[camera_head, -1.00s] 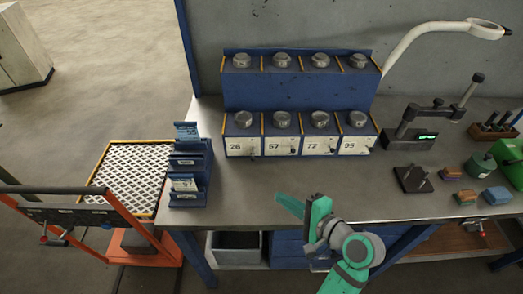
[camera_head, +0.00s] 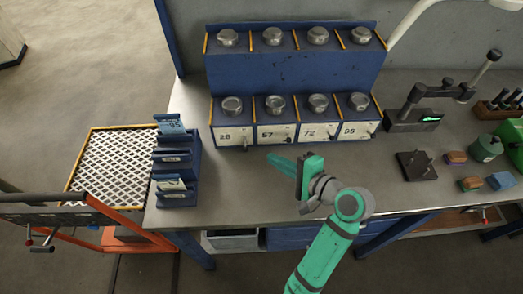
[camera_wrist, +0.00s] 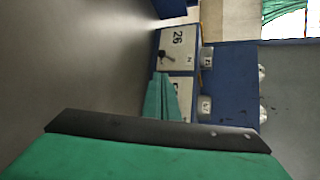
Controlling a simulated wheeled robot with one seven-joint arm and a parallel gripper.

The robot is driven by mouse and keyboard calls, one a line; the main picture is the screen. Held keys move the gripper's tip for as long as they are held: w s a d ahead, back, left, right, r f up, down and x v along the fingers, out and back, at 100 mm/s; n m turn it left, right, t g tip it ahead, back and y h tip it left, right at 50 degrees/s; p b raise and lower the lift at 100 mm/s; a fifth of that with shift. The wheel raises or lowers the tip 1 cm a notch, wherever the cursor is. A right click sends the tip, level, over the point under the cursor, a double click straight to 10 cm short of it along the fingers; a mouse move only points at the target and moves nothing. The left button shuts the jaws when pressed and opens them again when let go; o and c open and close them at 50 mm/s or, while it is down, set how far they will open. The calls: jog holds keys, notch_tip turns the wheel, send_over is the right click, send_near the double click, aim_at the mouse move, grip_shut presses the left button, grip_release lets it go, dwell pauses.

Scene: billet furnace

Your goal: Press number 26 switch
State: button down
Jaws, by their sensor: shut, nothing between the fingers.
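The number 26 panel (camera_head: 227,136) is the leftmost white plate on the lower row of the blue rack. Its small dark switch (camera_head: 244,141) sticks out near the plate's lower right corner. In the wrist view the plate appears turned sideways, with the black switch (camera_wrist: 166,55) on it. My teal gripper (camera_head: 270,157) is shut and empty, in front of the rack and below and right of the 26 switch. In the wrist view its fingers (camera_wrist: 162,90) cover much of the neighbouring plate. The fingertips look apart from the 26 switch.
Plates 57 (camera_head: 271,134), 72 (camera_head: 315,131) and 95 (camera_head: 354,129) sit to the right, each with its own switch. A blue card holder (camera_head: 177,195) stands at the bench's left edge. Bare bench lies before the rack.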

aim_at(245, 144)
jog(key=x, duration=0.9)
jog(key=shift+w+a+f, duration=0.1)
jog(key=shift+w+a, duration=0.05)
jog(key=shift+w, duration=0.15)
jog(key=shift+w+a, duration=0.1)
jog(key=shift+a, duration=0.05)
